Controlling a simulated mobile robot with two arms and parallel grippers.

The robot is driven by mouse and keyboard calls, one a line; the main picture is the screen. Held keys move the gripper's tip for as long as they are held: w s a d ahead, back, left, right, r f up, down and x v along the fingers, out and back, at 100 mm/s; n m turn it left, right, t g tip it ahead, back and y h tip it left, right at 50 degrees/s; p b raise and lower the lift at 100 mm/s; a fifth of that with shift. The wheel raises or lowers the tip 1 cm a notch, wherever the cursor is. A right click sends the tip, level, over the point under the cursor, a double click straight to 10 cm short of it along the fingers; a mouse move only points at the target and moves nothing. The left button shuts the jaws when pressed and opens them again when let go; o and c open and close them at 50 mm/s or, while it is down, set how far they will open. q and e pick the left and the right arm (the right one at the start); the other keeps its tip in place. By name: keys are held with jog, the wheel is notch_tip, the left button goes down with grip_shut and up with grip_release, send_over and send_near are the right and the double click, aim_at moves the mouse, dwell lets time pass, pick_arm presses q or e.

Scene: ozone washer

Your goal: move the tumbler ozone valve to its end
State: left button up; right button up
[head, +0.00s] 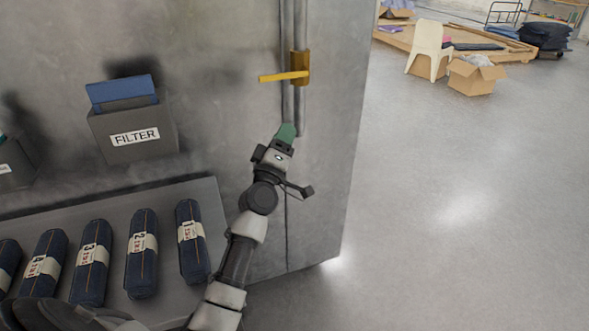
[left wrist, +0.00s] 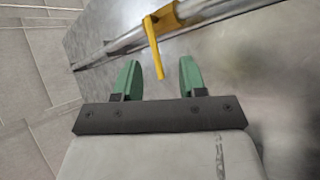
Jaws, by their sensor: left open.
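The tumbler ozone valve shows as a yellow lever (head: 284,77) on a brass-coloured body (head: 301,66), fixed to a vertical pipe on the grey machine wall. In the head view the lever points left, about level. My left gripper (head: 286,132), with green fingertips, is below the lever and apart from it. In the left wrist view the yellow lever (left wrist: 154,49) lies just beyond the open green fingers (left wrist: 158,80), with its tip in line with the gap between them. Nothing is held. My right gripper is not in view.
A grey FILTER box (head: 134,133) with a blue panel hangs on the wall at left. Several rolled denim bundles lie on a grey shelf (head: 207,197) below. The pipe (head: 287,30) runs up the wall. Open floor (head: 450,200) lies at right, with a chair (head: 430,47) and carton (head: 475,76) far back.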

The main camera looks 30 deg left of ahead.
pick_arm(q)
jog(key=s+d+f+m+g+h, duration=0.1)
jog(key=s+d+f+m+h, duration=0.1)
jog(key=d+f+m+h, duration=0.2)
notch_tip(320, 180, down, 2)
jog(key=shift+d+f+m+g, duration=0.1)
jog(key=shift+d+m+g, duration=0.05)
jog(key=shift+m+g, duration=0.3)
